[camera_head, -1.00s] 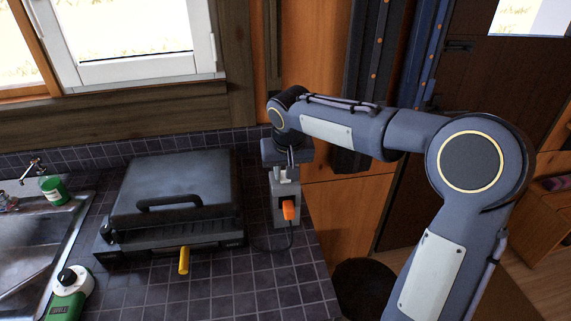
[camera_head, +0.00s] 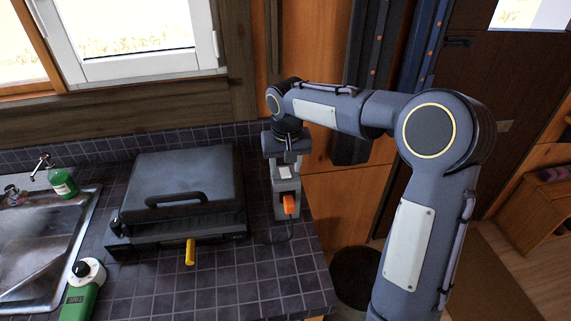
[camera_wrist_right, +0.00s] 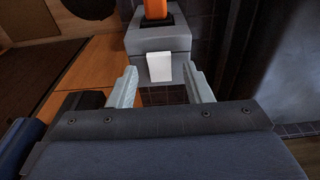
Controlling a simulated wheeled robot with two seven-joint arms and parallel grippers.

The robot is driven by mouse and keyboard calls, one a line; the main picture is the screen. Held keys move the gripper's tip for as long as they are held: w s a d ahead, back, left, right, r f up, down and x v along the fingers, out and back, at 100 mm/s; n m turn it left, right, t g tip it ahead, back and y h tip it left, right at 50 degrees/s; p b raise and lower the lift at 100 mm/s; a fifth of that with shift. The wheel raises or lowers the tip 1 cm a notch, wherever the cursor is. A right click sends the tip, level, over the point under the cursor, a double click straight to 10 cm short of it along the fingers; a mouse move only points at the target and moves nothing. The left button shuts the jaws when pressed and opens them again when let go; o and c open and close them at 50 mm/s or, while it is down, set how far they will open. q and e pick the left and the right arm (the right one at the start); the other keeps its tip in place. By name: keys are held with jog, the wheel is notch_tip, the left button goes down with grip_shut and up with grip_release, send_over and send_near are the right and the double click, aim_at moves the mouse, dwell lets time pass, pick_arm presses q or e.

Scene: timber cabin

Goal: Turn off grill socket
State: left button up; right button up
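The grill socket (camera_head: 283,209) is a grey box on the tiled counter, right of the grill. An orange plug (camera_head: 290,204) is in it, and a white switch (camera_head: 285,173) is on its top. In the right wrist view the socket (camera_wrist_right: 158,43) lies just ahead, with the white switch (camera_wrist_right: 159,68) between the finger lines and the orange plug (camera_wrist_right: 155,10) beyond. My right gripper (camera_wrist_right: 160,84) is open and empty, its fingers apart on either side of the switch. I cannot tell whether they touch the socket, or which way the switch is set. My left gripper is not in view.
The closed black grill (camera_head: 182,190) with a yellow knob (camera_head: 190,252) stands left of the socket. A sink (camera_head: 40,245), a green-and-white device (camera_head: 82,288) and a green bottle (camera_head: 62,183) are further left. A dark bin (camera_head: 356,278) stands right of the counter.

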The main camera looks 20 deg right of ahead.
aim_at(287, 176)
notch_tip(287, 176, up, 8)
jog(key=s, duration=0.1)
jog(key=shift+a+b, duration=0.15)
jog(key=shift+b, duration=0.2)
jog(key=shift+f, duration=0.1)
dwell(0.3)
jog(key=s+n+t+y, duration=0.1)
jog(key=s+t+y, duration=0.1)
jog(key=s, duration=1.5)
jog(key=s+a+f+t+y, duration=0.2)
jog(key=s+a+f, duration=0.2)
jog(key=s+f, duration=0.3)
jog(key=s, duration=0.3)
jog(key=shift+s+a, duration=0.15)
jog(key=shift+s, duration=0.25)
